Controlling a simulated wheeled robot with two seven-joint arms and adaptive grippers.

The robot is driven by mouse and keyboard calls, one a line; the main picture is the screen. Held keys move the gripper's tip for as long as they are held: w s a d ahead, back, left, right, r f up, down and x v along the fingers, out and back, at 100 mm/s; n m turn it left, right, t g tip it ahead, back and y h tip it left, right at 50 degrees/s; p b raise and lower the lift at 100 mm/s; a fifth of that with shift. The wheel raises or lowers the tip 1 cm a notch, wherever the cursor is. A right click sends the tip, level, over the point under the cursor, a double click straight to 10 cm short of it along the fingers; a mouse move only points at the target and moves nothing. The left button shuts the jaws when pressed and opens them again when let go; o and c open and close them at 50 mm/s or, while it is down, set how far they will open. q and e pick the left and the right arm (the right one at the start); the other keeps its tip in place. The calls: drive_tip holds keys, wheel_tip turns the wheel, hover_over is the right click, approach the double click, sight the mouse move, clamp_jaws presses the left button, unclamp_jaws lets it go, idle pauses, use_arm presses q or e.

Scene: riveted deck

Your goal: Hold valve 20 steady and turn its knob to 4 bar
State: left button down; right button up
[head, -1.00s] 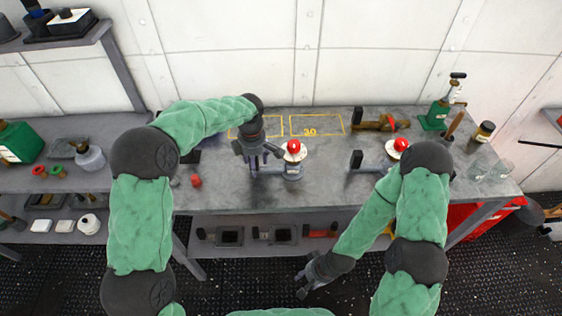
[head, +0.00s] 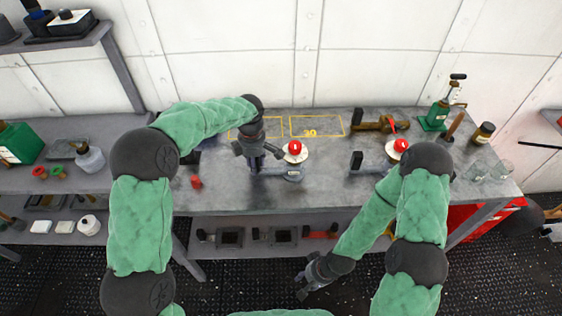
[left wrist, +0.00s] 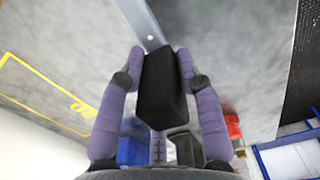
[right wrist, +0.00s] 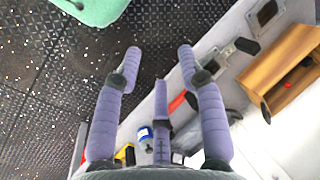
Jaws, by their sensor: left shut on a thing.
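A valve with a red knob (head: 295,147) on a round pale dial (head: 293,156) stands on the bench, in front of a yellow outline with a blurred number. Its grey arm runs left to a black grip block, which shows in the left wrist view (left wrist: 160,95). My left gripper (head: 258,164) is shut on that block, one finger on each side. The dial's marks are too small to read. My right gripper (head: 305,284) is open and empty, low in front of the bench; it also shows in the right wrist view (right wrist: 160,55).
A second valve with a red knob (head: 401,146) stands to the right, its black block (head: 356,160) on the left. A small red piece (head: 196,182) lies left of my left gripper. A lower shelf holds several parts.

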drive_tip(key=o, duration=0.5)
drive_tip(key=shift+r, duration=0.1)
drive_tip(key=w+a+r+m+g, duration=0.1)
drive_tip(key=a+r+m+g, duration=0.4)
drive_tip(key=a+r, duration=0.55)
wheel_tip(320, 180, up, 35)
drive_tip(key=n+t+h, duration=0.2)
drive_tip(key=t+h, duration=0.2)
drive_tip(key=t, duration=0.1)
hover_over(295, 144)
wheel_tip(295, 144, down, 11)
drive_tip(key=shift+f, duration=0.1)
